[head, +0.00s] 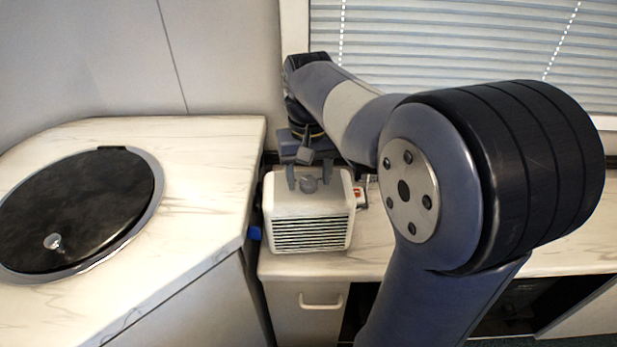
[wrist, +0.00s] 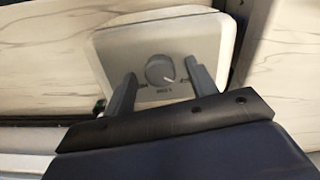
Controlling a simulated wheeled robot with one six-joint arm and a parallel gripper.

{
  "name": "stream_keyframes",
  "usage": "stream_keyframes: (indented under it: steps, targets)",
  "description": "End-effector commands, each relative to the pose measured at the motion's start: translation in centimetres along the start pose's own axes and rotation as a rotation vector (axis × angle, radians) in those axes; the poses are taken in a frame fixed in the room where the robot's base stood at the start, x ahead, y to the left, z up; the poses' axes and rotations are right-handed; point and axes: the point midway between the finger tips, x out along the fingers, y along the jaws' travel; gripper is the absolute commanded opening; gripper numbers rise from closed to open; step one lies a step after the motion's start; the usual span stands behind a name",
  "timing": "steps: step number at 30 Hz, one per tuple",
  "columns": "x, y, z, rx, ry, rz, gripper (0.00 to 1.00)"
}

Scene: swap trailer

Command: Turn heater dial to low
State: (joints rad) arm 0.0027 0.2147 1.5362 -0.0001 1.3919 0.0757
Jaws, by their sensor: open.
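The heater (head: 309,222) is a white box with a dark slatted front grille, standing on the marble-look counter under the window. Its round grey dial (head: 309,184) is on the top face. In the wrist view the dial (wrist: 160,70) shows a light pointer mark toward its lower right, with small lettering below that is too blurred to read. My gripper (head: 309,178) is over the heater's top, pointing down. In the wrist view my gripper (wrist: 160,86) is open, with one finger on each side of the dial and visible gaps between. I cannot tell its exact height above the top face.
A counter (head: 200,205) with a round black lid (head: 85,205) stands at the left. A small red item (head: 359,196) lies right of the heater, and a blue item (head: 254,233) is at its left. The window blind (head: 460,45) is behind. Counter to the right is clear.

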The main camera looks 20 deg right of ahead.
Motion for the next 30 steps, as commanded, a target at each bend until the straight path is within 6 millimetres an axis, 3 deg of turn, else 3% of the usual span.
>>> stream_keyframes:
  steps: [9, 26, 30]
  targets:
    - [0.31, 0.00, -0.02, 0.000, 0.001, 0.000, 0.54]
    - [0.28, 0.00, -0.01, 0.000, 0.001, 0.000, 0.09]
    - [0.25, 0.00, -0.01, 0.005, 0.001, 0.000, 0.09]
